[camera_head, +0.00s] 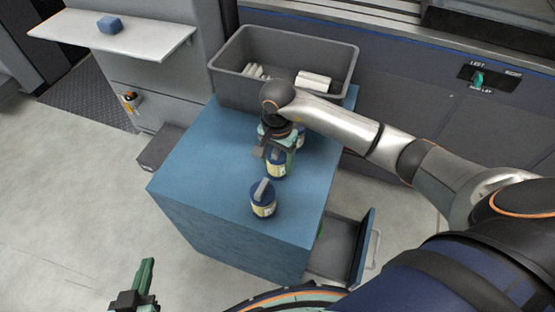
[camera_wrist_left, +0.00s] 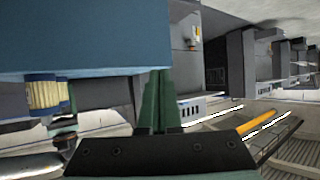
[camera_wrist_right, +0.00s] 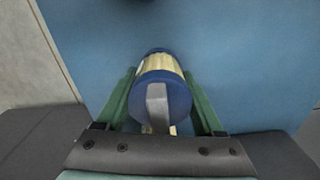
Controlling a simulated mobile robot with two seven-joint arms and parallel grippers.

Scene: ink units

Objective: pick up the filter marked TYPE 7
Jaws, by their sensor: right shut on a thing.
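Small cylindrical filters with blue caps, pale yellowish bodies and grey top handles are on the blue cabinet top (camera_head: 215,165). One filter (camera_head: 263,203) stands upright near the front edge, apart from my grippers. Another filter (camera_head: 276,168) is further back, at my right gripper (camera_head: 278,148). In the right wrist view, the green fingers are shut on this filter (camera_wrist_right: 160,92), one on each side. A further blue filter part shows behind the gripper, mostly hidden. I cannot read any type marking. My left gripper (camera_head: 146,278) is off the cabinet at the lower left, its fingers together and empty.
A grey bin (camera_head: 232,92) with white items stands at the cabinet's back. An open drawer (camera_head: 345,250) juts out at the lower right. A white shelf (camera_head: 75,30) holds a blue block (camera_head: 109,24).

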